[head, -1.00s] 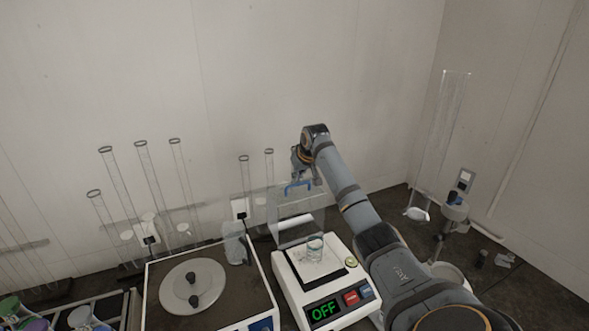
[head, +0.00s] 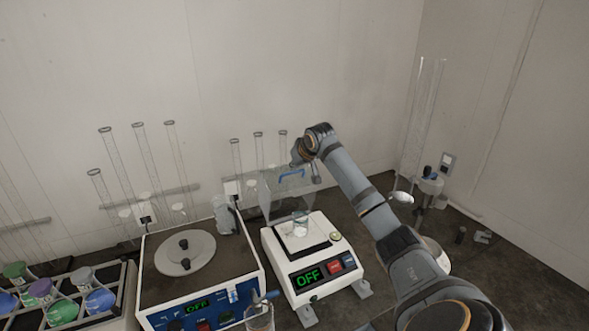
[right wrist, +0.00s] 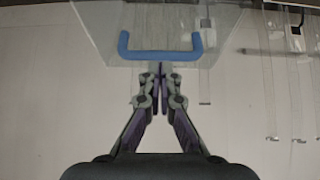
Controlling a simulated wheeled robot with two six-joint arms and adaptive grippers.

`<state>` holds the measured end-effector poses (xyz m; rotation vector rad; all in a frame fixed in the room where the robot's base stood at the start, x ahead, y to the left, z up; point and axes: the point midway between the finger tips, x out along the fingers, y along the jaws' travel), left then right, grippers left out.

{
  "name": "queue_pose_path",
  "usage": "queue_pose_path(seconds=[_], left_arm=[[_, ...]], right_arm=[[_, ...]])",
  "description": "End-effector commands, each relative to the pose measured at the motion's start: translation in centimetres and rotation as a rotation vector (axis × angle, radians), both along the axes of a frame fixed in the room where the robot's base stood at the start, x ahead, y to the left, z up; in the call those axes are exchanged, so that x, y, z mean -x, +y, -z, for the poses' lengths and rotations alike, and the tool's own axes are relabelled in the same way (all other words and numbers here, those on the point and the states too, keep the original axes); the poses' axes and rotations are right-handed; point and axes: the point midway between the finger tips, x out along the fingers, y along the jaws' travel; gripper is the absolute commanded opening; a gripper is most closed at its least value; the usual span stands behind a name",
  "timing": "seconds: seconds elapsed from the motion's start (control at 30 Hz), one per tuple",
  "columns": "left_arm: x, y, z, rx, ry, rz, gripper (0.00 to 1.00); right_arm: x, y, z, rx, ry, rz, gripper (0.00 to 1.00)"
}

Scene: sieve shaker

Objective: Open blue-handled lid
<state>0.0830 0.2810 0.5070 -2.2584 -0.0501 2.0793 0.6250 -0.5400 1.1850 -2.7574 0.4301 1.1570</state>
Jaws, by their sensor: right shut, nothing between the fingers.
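The clear lid (head: 272,203) stands raised at the back of the white balance-like device (head: 282,262), its blue handle (head: 291,173) at the top. In the right wrist view the blue handle (right wrist: 160,53) lies across the picture, just beyond my right gripper (right wrist: 161,72). The two fingertips are together with nothing between them, very close to the handle; I cannot tell whether they touch it. In the head view my right gripper (head: 314,176) is beside the handle, partly hidden by its own arm. My left gripper is not in view.
A rack of coloured flasks (head: 118,290) is farther left. Tall glass tubes (head: 146,158) line the back wall.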

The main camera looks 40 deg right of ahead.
Motion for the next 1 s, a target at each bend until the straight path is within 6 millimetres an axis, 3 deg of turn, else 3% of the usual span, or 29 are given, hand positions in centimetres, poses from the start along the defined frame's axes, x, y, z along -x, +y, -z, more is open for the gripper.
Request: queue_pose_path(seconds=[0.13, 0.33, 0.47, 0.8, 1.0], left_arm=[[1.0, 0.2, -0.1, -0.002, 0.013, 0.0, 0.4], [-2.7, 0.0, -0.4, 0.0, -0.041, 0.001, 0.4], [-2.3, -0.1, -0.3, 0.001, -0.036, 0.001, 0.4], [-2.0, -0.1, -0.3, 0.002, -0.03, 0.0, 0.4], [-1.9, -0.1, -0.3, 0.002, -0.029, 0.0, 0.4]], right_arm=[[0.0, 0.0, 0.1, -0.002, 0.001, 0.0, 0.0], [0.0, 0.0, 0.1, -0.002, 0.001, 0.0, 0.0], [0.4, 0.0, -0.4, 0.001, 0.001, 0.0, 0.0], [5.5, 1.5, -6.0, 0.007, 0.007, 0.001, 0.0], [7.1, 2.1, -7.7, 0.002, 0.007, 0.001, 0.0]])
